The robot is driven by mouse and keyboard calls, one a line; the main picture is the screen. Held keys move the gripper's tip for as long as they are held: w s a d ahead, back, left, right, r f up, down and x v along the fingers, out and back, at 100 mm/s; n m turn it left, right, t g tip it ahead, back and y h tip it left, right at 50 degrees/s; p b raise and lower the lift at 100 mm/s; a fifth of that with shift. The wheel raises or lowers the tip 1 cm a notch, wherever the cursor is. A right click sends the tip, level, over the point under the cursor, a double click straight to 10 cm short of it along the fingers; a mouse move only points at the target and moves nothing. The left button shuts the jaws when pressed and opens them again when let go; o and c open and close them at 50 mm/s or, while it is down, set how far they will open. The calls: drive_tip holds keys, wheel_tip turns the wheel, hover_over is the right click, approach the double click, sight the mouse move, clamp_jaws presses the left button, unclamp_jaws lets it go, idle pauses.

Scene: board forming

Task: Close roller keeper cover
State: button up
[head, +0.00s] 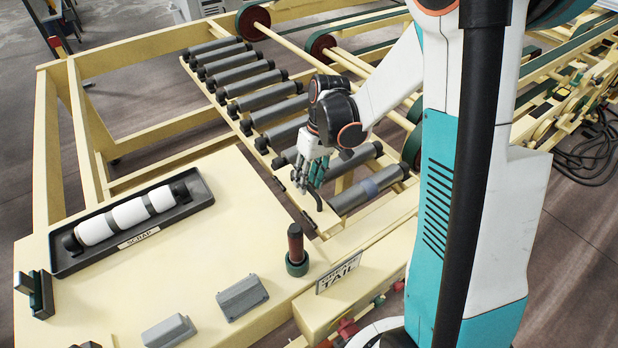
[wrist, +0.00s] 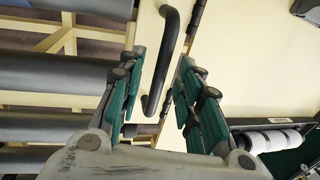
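The roller keeper cover looks like the cream panel with a black bar handle (wrist: 170,55) and dark hinges (wrist: 197,12) in the wrist view. In the head view, the handle (head: 317,199) shows in part below my gripper, at the near end of the roller row. My gripper (head: 308,180) is over it, with green-padded fingers pointing down. In the wrist view, my gripper (wrist: 157,85) has its fingers spread apart on both sides of the handle, with gaps visible, so it looks open. Whether the cover lies fully flat is hard to tell.
Grey rollers (head: 255,85) lie in a row beyond the bench. A black scrap tray (head: 70,262) holds a white roller (head: 130,212). A dark red-topped post (head: 296,245) and grey blocks (head: 242,297) stand on the bench near a tail sign (head: 339,272).

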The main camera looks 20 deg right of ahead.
drive_tip(key=v, duration=1.2)
drive_tip(key=s+a+m+t+h+b, duration=0.1)
drive_tip(key=s+a+t+b, duration=0.1)
drive_tip(key=s, duration=0.5)
drive_tip(key=s+a+f+m+t+h+b, duration=0.1)
drive_tip(key=s+a+t+b, duration=0.2)
drive_tip(key=s+t+b, duration=0.2)
drive_tip(key=shift+s+a+f+t+b, duration=0.3)
drive_tip(key=shift+s+a+b, duration=0.1)
drive_tip(key=shift+s, duration=1.35)
